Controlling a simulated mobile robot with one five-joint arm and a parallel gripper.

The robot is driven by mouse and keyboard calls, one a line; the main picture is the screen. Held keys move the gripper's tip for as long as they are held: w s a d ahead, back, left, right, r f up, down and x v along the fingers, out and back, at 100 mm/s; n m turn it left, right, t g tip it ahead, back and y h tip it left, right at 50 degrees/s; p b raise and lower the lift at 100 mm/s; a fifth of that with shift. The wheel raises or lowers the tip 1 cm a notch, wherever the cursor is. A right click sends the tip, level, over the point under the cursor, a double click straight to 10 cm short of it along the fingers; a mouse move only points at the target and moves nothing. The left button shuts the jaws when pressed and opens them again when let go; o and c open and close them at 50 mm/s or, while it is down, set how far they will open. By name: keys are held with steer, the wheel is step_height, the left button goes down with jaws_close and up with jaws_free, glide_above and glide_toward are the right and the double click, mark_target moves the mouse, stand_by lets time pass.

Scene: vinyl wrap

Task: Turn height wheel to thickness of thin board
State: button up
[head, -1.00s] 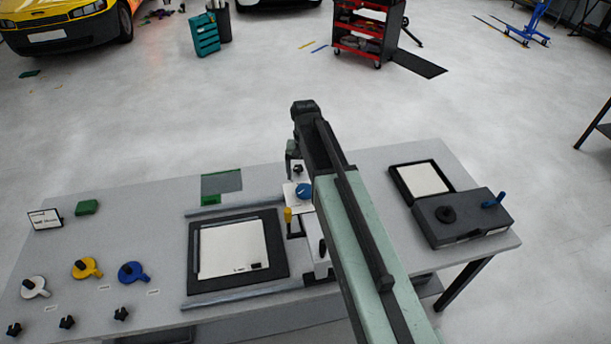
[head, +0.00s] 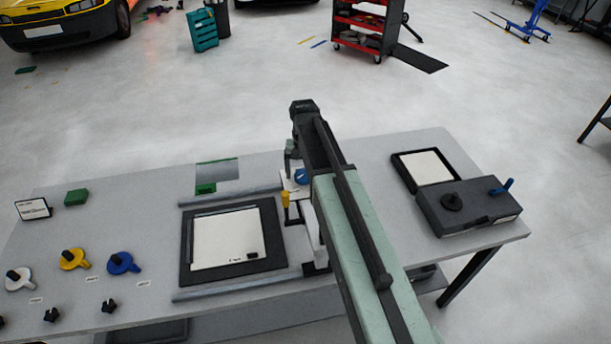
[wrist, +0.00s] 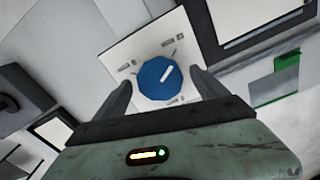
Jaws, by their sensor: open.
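The height wheel is a blue round knob (wrist: 160,78) with a white pointer line, set on a white plate (wrist: 128,50) with small marks around it. In the wrist view the pointer is toward the upper right. My gripper (wrist: 166,88) is open, with one finger on each side of the knob; I cannot tell whether they touch it. In the head view the knob (head: 301,176) shows partly behind my arm. A board (head: 228,240) lies in a black frame on the table, left of my arm; its thickness cannot be read.
A yellow handle (head: 286,200) stands beside the knob's plate. White, yellow (head: 75,259) and blue (head: 123,263) knobbed pieces lie at the left. A dark box (head: 465,206) and a framed white panel (head: 426,168) are at the right. The table (head: 130,215) has bare room between.

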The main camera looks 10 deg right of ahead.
steer(key=c, duration=1.3)
steer(key=shift+d, duration=0.15)
steer(key=shift+c, duration=0.3)
steer(key=shift+n, duration=0.3)
